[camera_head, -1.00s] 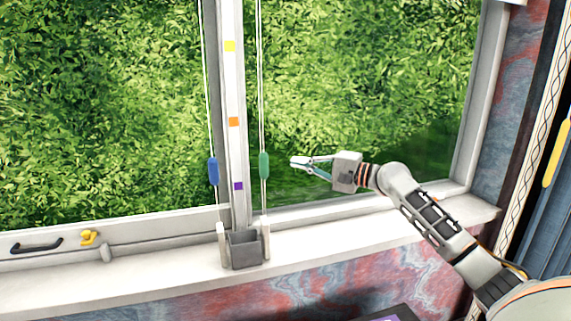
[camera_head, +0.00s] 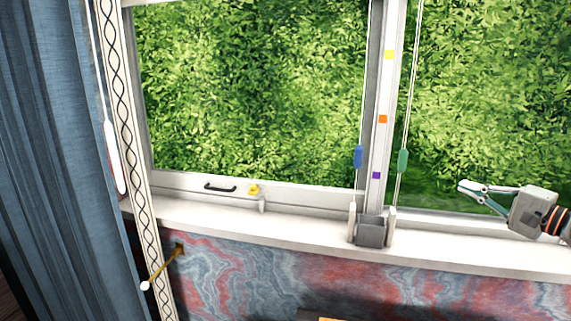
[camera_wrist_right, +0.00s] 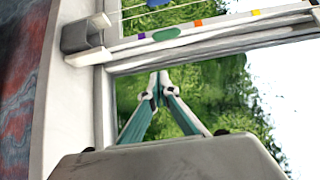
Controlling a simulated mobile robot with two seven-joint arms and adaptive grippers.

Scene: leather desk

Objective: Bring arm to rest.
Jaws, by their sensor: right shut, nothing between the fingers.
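My right gripper (camera_head: 466,188) is at the right side of the head view, in front of the right window pane and above the sill. Its fingers point left, toward the cords. In the right wrist view its fingertips (camera_wrist_right: 159,76) meet, with nothing between them. The green cord weight (camera_head: 402,161) hangs to the left of the gripper, apart from it. The green weight also shows in the right wrist view (camera_wrist_right: 166,34). My left gripper is not in view.
A blue cord weight (camera_head: 358,157) hangs left of the window post. A grey box (camera_head: 371,232) stands on the white sill (camera_head: 290,233). A black handle (camera_head: 220,188) and a yellow latch (camera_head: 254,189) are on the left frame. A blue curtain (camera_head: 50,150) hangs at far left.

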